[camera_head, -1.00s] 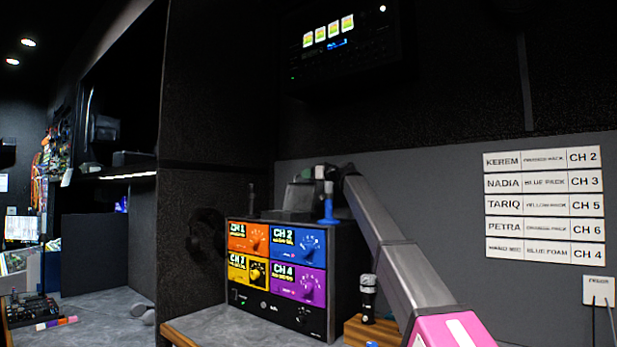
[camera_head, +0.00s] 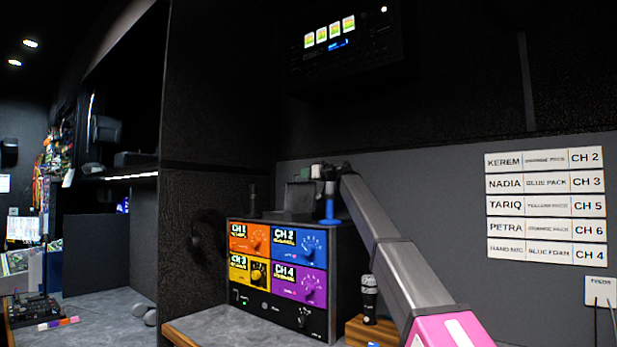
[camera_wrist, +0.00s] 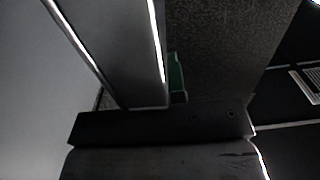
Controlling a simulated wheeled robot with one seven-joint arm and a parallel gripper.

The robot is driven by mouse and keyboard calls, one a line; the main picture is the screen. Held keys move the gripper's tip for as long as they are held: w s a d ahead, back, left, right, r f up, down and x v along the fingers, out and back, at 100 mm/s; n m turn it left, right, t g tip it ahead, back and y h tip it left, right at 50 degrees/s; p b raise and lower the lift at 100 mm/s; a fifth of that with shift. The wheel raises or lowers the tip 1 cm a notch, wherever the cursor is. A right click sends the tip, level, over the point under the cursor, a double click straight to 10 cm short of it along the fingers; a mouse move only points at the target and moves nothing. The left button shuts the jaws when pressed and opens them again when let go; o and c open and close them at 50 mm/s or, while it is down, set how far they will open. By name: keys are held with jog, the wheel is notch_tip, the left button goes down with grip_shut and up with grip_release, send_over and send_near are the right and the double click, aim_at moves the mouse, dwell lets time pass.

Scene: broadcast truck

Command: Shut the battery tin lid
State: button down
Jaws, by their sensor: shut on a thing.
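A dark grey panel (camera_head: 300,196), which looks like the battery tin lid, stands raised on top of the channel rack in the head view. The tin's body is too dark to make out. My gripper (camera_head: 319,173) is at the panel's upper right corner, small and partly hidden at the end of my arm. It is shut, seemingly on the lid's edge, though the contact is unclear. In the wrist view, a grey flat surface and a dark bar fill much of the picture, with a small green piece (camera_wrist: 177,75) beside them.
The rack (camera_head: 345,265) has orange, blue, yellow and purple channel panels. A blue upright object (camera_head: 330,209) and a dark upright one (camera_head: 253,199) stand on it. A microphone (camera_head: 369,295) stands on a wooden block to the right. Name labels (camera_head: 546,206) are on the wall.

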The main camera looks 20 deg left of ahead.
jog(key=c, duration=1.2)
grip_release()
jog(key=shift+d, duration=0.1)
jog(key=v, duration=1)
jog(key=shift+s+d, duration=0.15)
jog(key=shift+d, duration=0.15)
jog(key=shift+f, duration=0.1)
